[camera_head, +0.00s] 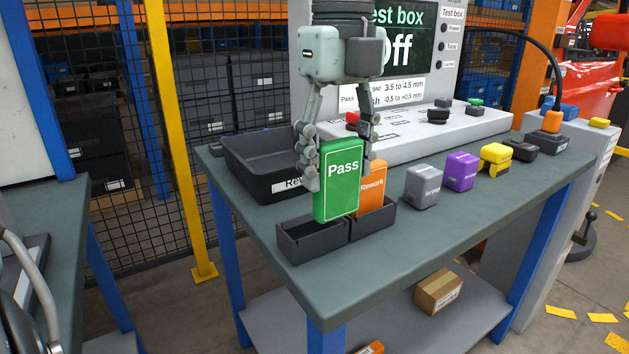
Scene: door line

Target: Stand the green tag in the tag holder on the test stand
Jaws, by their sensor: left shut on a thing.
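My left gripper (339,168) comes down from above with its fingers on both sides of the green tag (337,188). It is shut on this tag, which reads "Pass" and is upright. The tag's lower end is at the left compartment of a dark two-part tray (313,245); I cannot tell whether it is inside or just above. An orange "Rework" tag (372,187) stands in the right compartment. The grey test stand (425,140) is behind, with its screen reading "Off". A small black piece (438,115) sits on its base; I cannot tell if that is the tag holder. My right gripper is out of view.
A larger dark bin (250,165) stands behind the tray at the left. A grey block (422,186), a purple block (461,172) and a yellow block (495,158) line the bench (440,226) to the right. The bench front is clear.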

